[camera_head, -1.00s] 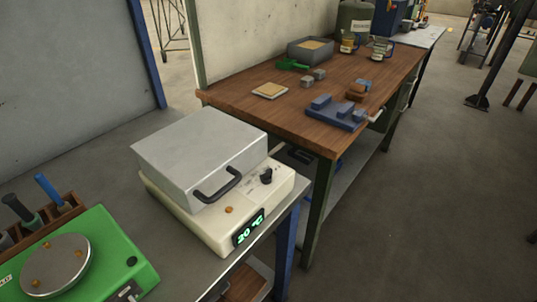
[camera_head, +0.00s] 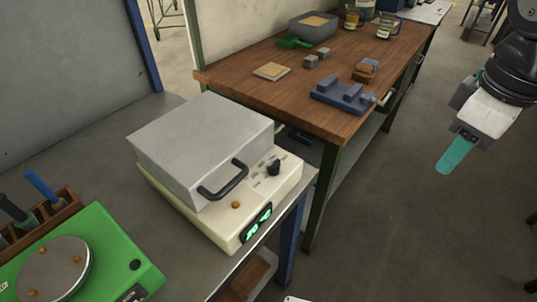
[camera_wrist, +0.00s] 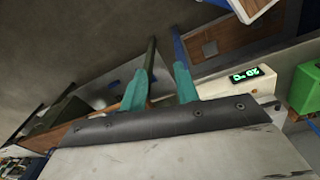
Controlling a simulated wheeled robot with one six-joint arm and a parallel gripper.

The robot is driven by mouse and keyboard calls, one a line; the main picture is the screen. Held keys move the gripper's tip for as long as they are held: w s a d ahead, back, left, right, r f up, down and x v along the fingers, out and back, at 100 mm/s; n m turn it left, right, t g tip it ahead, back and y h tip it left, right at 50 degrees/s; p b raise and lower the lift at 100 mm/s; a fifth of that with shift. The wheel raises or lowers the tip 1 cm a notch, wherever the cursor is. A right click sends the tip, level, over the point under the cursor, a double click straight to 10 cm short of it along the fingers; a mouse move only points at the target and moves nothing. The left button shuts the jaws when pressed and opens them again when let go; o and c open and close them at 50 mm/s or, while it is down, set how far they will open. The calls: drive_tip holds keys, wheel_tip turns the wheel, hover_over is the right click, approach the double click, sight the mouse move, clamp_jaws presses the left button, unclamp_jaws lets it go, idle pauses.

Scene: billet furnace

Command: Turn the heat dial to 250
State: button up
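The heat dial is a small black knob (camera_head: 273,167) on the cream control panel of the billet furnace (camera_head: 228,222), right of the lid handle. The furnace has a grey box-shaped lid (camera_head: 200,145), which is down. Its green-lit display (camera_head: 257,223) also shows in the wrist view (camera_wrist: 245,75), reading 20 °C. My gripper (camera_head: 457,152) hangs in the air at the right of the head view, well away from the furnace. In the wrist view its two teal fingers (camera_wrist: 160,70) stand apart with nothing between them. The dial cannot be made out in the wrist view.
A green device with a round metal plate (camera_head: 110,255) stands left of the furnace on the grey bench. A wooden workbench (camera_head: 235,95) behind holds a blue fixture (camera_head: 343,95), a grey bin (camera_head: 313,27) and small blocks. Open floor (camera_head: 400,220) lies at the right.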

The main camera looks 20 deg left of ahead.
drive_tip(key=w+a+n, duration=0.4)
drive_tip(key=a+n, duration=0.4)
drive_tip(key=a, duration=0.3)
drive_tip(key=n, duration=1.1)
hover_over(274, 163)
drive_tip(key=shift+g, duration=0.4)
wheel_tip(274, 163, down, 5)
drive_tip(key=shift+w+d+f, duration=0.1)
drive_tip(key=shift+d, duration=0.05)
drive_tip(key=shift+a+f, duration=0.2)
drive_tip(key=shift+f, duration=0.05)
wheel_tip(274, 163, down, 7)
drive_tip(key=shift+f, duration=0.1)
clamp_jaws()
